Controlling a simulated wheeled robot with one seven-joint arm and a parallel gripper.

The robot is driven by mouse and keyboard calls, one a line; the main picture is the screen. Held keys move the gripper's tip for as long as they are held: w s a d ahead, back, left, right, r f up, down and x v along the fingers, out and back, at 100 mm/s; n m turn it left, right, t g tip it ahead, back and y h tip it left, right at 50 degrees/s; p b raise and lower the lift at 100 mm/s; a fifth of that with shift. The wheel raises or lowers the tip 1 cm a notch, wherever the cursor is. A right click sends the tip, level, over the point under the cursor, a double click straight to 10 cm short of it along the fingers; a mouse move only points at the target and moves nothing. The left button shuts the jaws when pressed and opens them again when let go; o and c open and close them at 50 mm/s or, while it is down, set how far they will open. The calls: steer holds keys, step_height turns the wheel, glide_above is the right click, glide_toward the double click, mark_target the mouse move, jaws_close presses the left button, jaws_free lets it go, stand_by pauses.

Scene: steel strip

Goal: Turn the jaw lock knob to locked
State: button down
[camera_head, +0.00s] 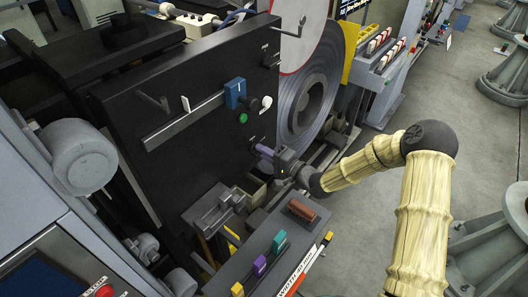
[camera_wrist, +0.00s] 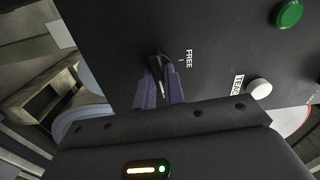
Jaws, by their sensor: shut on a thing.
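The jaw lock knob (camera_wrist: 156,64) is a small black knob on the black panel (camera_wrist: 115,35), with a thin pale pointer line on it. In the wrist view the label FREE (camera_wrist: 188,58) with a small tick stands just right of the knob. The pointer runs toward the lower part of the picture, not straight at that tick. No locked label shows. My gripper (camera_wrist: 159,90) has its purple fingers on both sides of the knob and is shut on it. In the head view my gripper (camera_head: 264,150) is at the panel's lower right, and it hides the knob.
A green button (camera_wrist: 288,14) and a white button (camera_wrist: 259,88) labelled TEACH sit right of the knob. A blue slider block (camera_head: 235,93) is higher on the panel. A large steel coil (camera_head: 309,95) stands right of the panel. A console (camera_head: 270,235) with coloured blocks lies below my gripper.

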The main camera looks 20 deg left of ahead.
steer(key=shift+d+f+m, duration=0.1)
steer(key=shift+f+m, duration=0.15)
steer(key=shift+m, duration=0.35)
steer(key=c, duration=1.7)
jaws_free()
steer(key=shift+o, duration=1.1)
steer(key=shift+r, duration=0.15)
steer(key=shift+d, duration=0.1)
steer(key=b+v, duration=0.4)
steer(key=v, duration=1.3)
